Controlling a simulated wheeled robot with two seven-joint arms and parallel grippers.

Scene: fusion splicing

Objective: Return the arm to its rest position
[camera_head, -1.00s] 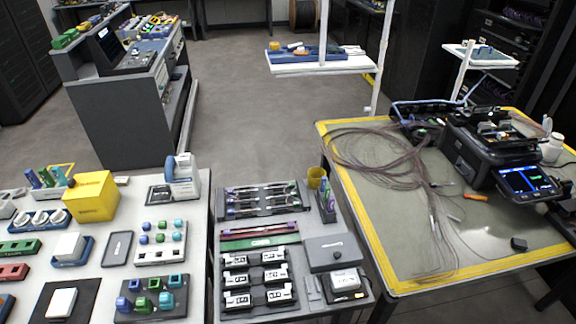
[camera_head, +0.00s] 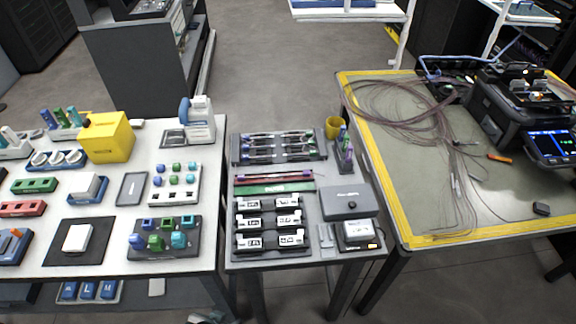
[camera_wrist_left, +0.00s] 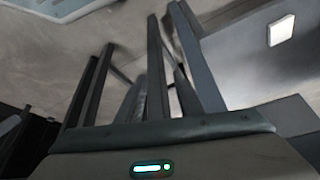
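In the left wrist view my left gripper (camera_wrist_left: 130,65) has its dark fingers spread apart, with nothing held between them. Its palm with a lit green indicator fills the bottom of that view. In the head view only a small pale part at the bottom edge, below the left table's front, may belong to my left arm; its fingers cannot be made out there. My right gripper is not in view.
The left table (camera_head: 110,262) holds trays, coloured blocks and a yellow box (camera_head: 107,137). The middle table carries black racks (camera_head: 278,147) and a grey box (camera_head: 349,203). A yellow-edged table (camera_head: 480,236) with cables and a splicer (camera_head: 505,120) stands right. Floor shows between tables.

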